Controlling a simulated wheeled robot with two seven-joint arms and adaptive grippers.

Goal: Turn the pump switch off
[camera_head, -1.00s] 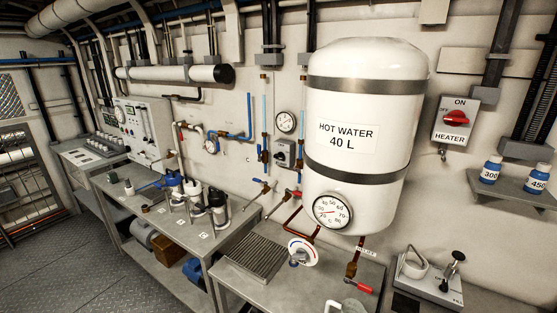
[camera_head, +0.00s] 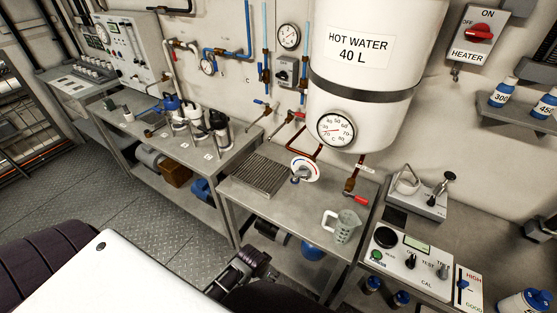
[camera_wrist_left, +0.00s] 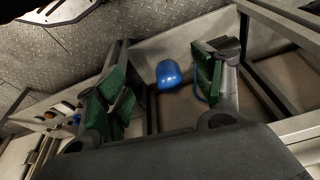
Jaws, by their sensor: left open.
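A small grey switch box (camera_head: 286,70) with a dark knob is on the wall below a round gauge, left of the hot water tank. No label can be read on it, so I cannot tell for sure that it is the pump switch, nor its setting. My left gripper (camera_head: 238,272) is low at the front of the benches, well below and apart from the box. In the left wrist view the left gripper (camera_wrist_left: 168,78) has its green-padded fingers wide apart, with nothing between them. My right gripper is not in view.
The white hot water tank (camera_head: 362,75) and its red-handled pipes overhang the middle bench (camera_head: 240,190). A measuring jug (camera_head: 342,226) stands on that bench. A red heater switch (camera_head: 478,33) is at right. A blue object (camera_wrist_left: 169,74) lies below the left gripper.

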